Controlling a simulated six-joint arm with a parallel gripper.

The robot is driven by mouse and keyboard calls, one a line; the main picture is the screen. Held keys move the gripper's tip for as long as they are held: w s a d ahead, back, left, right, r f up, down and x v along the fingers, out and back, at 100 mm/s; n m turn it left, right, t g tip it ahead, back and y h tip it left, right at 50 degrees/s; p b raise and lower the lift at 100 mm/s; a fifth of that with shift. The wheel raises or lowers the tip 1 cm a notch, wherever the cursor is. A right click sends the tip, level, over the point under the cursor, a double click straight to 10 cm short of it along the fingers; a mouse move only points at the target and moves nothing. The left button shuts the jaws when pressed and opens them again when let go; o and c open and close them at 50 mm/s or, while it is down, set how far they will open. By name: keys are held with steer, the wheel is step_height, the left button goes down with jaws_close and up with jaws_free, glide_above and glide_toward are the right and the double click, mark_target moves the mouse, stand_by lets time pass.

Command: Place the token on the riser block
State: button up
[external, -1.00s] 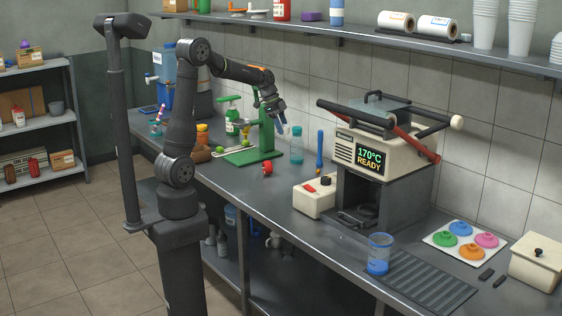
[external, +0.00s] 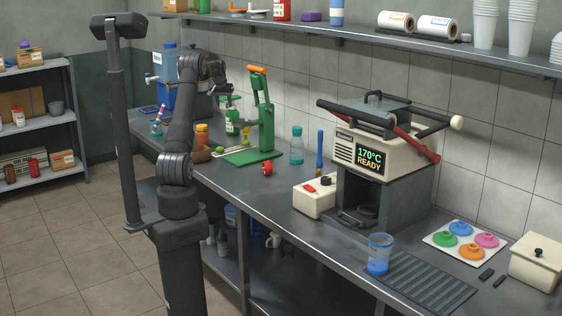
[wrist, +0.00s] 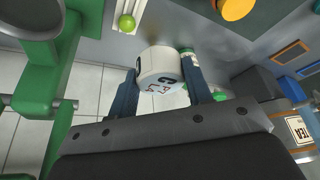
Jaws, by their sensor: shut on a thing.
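In the wrist view my gripper (wrist: 160,80) has its two blue-grey fingers closed on a small white round piece, which I take as the token (wrist: 158,66). It has dark and red letters on its side and sits between the fingertips. In the external view my gripper is mostly hidden, folded near the green-topped bottle left of the press. I cannot pick out the riser block for sure in either view.
A green press (external: 264,115) stands close to my gripper; its green frame (wrist: 40,70) fills the left of the wrist view. A lime (wrist: 126,22) lies nearby.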

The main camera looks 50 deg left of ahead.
steer(key=s+a+n, duration=0.1)
steer(key=s+a, duration=0.1)
steer(key=a, duration=0.2)
glide_above(202, 125)
steer(key=d, duration=0.1)
steer(key=shift+g, duration=0.3)
steer(key=f, duration=0.7)
steer(key=shift+s+d, duration=0.2)
steer(key=shift+s, duration=0.2)
steer(key=shift+a+f, duration=0.1)
steer(key=shift+f, duration=1.95)
steer(key=shift+f, duration=0.15)
steer(key=o, duration=1)
